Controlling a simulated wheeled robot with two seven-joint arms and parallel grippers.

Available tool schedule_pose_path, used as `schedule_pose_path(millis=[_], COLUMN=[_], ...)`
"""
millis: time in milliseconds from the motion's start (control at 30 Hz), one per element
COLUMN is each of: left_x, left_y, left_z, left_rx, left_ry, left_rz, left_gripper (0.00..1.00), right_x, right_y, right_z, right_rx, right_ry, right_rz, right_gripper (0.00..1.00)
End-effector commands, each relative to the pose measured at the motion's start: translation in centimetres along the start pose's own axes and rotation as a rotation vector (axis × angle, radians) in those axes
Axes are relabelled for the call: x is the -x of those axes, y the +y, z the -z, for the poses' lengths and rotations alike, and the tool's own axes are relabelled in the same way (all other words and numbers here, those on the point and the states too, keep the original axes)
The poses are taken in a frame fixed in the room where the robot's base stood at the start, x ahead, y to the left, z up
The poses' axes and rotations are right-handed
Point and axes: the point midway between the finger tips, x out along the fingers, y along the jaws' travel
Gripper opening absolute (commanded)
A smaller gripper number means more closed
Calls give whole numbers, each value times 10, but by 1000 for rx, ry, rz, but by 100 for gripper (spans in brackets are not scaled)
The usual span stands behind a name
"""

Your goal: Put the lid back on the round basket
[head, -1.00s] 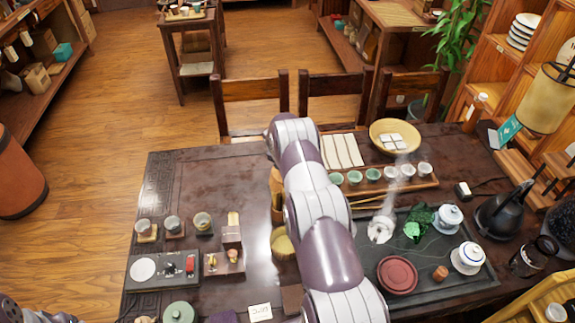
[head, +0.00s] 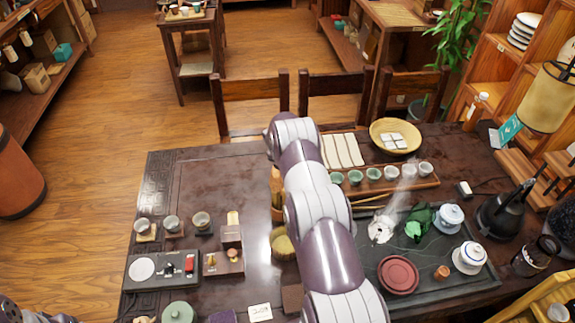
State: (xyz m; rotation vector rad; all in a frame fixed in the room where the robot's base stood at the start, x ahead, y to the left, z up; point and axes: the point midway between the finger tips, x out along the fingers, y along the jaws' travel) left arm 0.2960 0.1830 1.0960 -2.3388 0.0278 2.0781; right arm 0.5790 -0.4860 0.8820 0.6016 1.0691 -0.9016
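The round basket (head: 376,146) is a shallow, pale yellow woven tray at the far right of the dark table. It is uncovered, and several white squares lie in it. A small yellowish round thing (head: 281,243) shows beside my arm, partly hidden by it; I cannot tell whether it is the lid. No other clear lid for the basket shows. My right arm reaches from the bottom edge up across the table's middle, and its gripper is hidden behind its own links. A grey part of mine shows at the bottom left corner; my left gripper is not visible.
A rack of small cups (head: 405,182) and a pale slatted mat (head: 342,151) lie near the basket. A dark tea tray (head: 447,275) with a red-brown round dish (head: 398,275) and lidded cups is at right. Chairs line the far edge. The table's left back is clear.

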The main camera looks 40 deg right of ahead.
Motion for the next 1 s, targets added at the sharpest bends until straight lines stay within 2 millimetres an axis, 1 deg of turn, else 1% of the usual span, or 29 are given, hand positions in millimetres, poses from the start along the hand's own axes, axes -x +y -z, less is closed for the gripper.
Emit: schedule_pose_path(millis=[967, 1000], left_x=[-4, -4], left_y=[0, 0], left_z=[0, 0], left_rx=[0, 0], left_ry=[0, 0], left_rz=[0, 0], left_gripper=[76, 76], right_x=[0, 0], right_y=[0, 0], right_z=[0, 0], right_rx=[0, 0], right_ry=[-1, 0], right_rz=[0, 0], right_gripper=[0, 36])
